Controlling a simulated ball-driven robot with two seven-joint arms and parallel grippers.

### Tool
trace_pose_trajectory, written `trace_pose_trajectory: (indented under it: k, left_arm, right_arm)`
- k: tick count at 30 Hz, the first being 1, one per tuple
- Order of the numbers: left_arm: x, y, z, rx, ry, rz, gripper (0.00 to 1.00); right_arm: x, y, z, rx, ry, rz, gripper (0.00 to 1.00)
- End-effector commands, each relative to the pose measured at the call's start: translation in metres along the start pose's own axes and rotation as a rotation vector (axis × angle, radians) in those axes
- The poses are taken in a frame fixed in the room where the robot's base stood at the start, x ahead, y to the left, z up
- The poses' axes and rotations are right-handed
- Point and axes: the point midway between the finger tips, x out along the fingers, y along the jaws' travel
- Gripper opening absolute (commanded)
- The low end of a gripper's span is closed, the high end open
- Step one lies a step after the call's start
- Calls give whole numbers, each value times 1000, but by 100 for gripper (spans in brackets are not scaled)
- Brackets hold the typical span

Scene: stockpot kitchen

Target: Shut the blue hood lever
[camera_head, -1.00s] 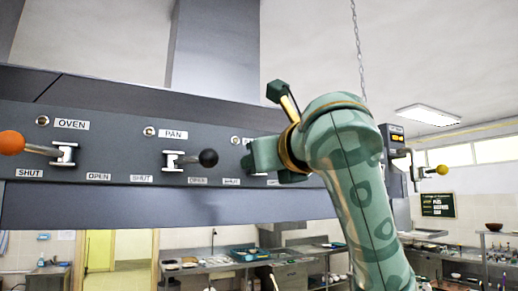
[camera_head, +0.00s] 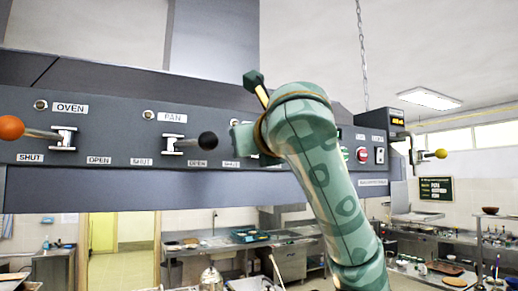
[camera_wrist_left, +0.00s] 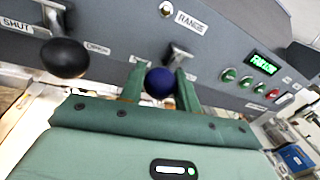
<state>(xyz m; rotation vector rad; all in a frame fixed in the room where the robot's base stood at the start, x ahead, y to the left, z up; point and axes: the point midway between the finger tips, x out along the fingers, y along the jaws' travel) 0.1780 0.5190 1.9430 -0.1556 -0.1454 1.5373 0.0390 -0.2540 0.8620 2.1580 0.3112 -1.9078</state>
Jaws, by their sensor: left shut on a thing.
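The blue hood lever's round dark blue knob (camera_wrist_left: 160,83) sits between my left gripper's two green fingers (camera_wrist_left: 160,92) in the left wrist view. The gripper is shut on it. The lever's metal bracket (camera_wrist_left: 182,54) shows just behind and right of the knob, below the RANGE label (camera_wrist_left: 191,22). In the head view my left gripper (camera_head: 243,138) is against the front of the hood panel, right of the black lever, and hides the blue lever. My right gripper is not in view.
A black-knobbed lever (camera_head: 208,141) under the PAN label is close to the left of my gripper. An orange-knobbed lever (camera_head: 11,127) is farther left under OVEN. Green and red buttons (camera_head: 379,155) are to the right. A yellow-knobbed lever (camera_head: 441,153) sticks out at the hood's right end.

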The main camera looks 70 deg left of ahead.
Motion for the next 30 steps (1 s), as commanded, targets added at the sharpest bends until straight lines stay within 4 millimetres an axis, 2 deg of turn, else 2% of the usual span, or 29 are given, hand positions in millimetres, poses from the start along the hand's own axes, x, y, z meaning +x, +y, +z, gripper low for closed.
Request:
trace_pose_trajectory:
  k: [2, 10, 11, 12, 13, 23, 26, 30]
  left_arm:
    - [0, 3, -1, -3, 3, -41, 0]
    - [1, 4, 1, 1, 4, -45, 0]
    - [1, 3, 1, 1, 4, -45, 38]
    - [1, 3, 1, 1, 4, -45, 49]
    - [1, 3, 1, 1, 4, -45, 52]
    - [-3, 3, 0, 1, 3, -47, 52]
    - [-16, 3, -2, 0, 3, -51, 52]
    - [-49, 4, -4, -1, 3, -55, 52]
  right_arm:
    - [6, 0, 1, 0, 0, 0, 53]
    - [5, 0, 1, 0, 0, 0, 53]
    - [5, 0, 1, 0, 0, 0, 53]
    - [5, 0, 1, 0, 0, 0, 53]
    - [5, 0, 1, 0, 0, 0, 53]
    - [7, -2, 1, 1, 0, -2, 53]
    - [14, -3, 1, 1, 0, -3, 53]
    - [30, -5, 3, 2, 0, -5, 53]
